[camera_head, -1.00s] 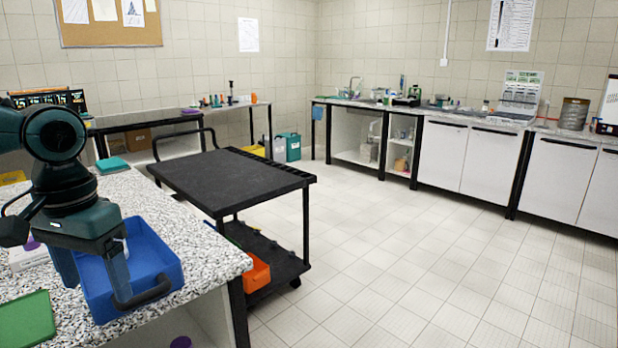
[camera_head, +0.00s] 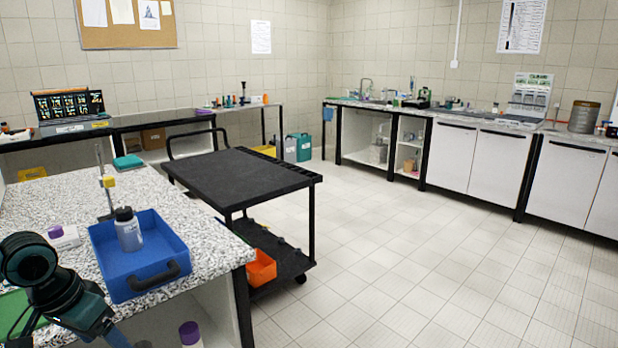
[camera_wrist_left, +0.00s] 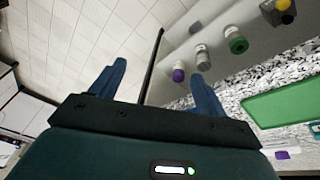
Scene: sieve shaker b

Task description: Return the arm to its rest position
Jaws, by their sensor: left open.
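My left arm comes in at the lower left of the head view, and its gripper (camera_head: 115,338) hangs low at the bottom edge, in front of the bench and apart from the blue tray (camera_head: 125,288). In the left wrist view the two blue fingers of the left gripper (camera_wrist_left: 155,85) stand wide apart with nothing between them. My right arm and gripper are in neither view.
A bottle (camera_head: 128,232) stands upright in the tray on the speckled bench (camera_head: 60,200). Several capped bottles, one green-capped (camera_wrist_left: 236,42), show near the fingers. A black cart (camera_head: 235,180) stands to the right. The tiled floor (camera_head: 420,270) is clear.

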